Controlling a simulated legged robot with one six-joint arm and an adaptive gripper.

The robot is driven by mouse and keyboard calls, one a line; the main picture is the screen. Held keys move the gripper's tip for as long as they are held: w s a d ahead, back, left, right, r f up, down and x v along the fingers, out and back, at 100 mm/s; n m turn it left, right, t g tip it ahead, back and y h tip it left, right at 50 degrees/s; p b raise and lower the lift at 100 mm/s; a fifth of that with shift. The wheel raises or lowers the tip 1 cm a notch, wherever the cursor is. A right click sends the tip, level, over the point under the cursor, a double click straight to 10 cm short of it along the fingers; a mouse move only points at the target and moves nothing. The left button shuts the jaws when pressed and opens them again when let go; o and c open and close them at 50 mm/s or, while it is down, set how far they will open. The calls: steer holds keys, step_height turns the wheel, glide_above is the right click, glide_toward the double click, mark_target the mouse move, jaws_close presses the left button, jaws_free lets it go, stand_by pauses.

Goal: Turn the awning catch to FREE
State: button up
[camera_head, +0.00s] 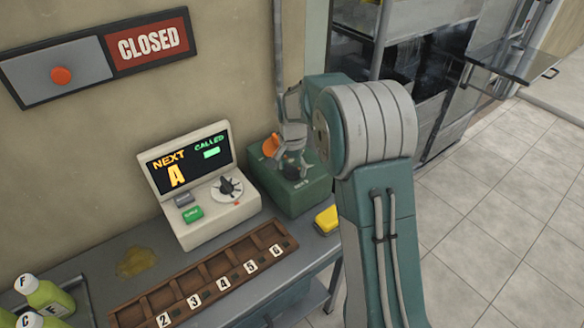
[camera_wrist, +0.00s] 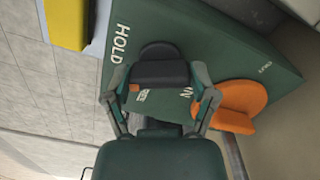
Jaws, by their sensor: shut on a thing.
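The green box (camera_head: 302,192) stands on the counter against the wall. In the wrist view its top (camera_wrist: 215,50) carries a black knob (camera_wrist: 160,72), with the word HOLD beside it at upper left. Other lettering near the knob is partly hidden, so I cannot read the knob's setting. My gripper (camera_wrist: 160,84) is shut on the black knob, one finger on each side. In the head view my gripper (camera_head: 292,152) is over the box, small and partly behind my arm. An orange lever or paddle (camera_wrist: 238,106) sits right of the knob, apart from it.
The queue display console (camera_head: 205,190) stands left of the box. A yellow block (camera_head: 327,219) lies near the counter's front edge, and a numbered wooden tray (camera_head: 205,285) lies in front. A CLOSED sign (camera_head: 100,57) hangs on the wall.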

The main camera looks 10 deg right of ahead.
mark_target(292, 166)
steer(key=n, duration=0.6)
steer(key=shift+w, duration=0.15)
steer(key=n, duration=0.6)
steer(key=shift+r+n, duration=0.1)
steer(key=shift+n, duration=0.3)
steer(key=o, duration=1)
steer(key=shift+w, duration=0.1)
step_height(292, 166, up, 12)
steer(key=shift+f, duration=0.15)
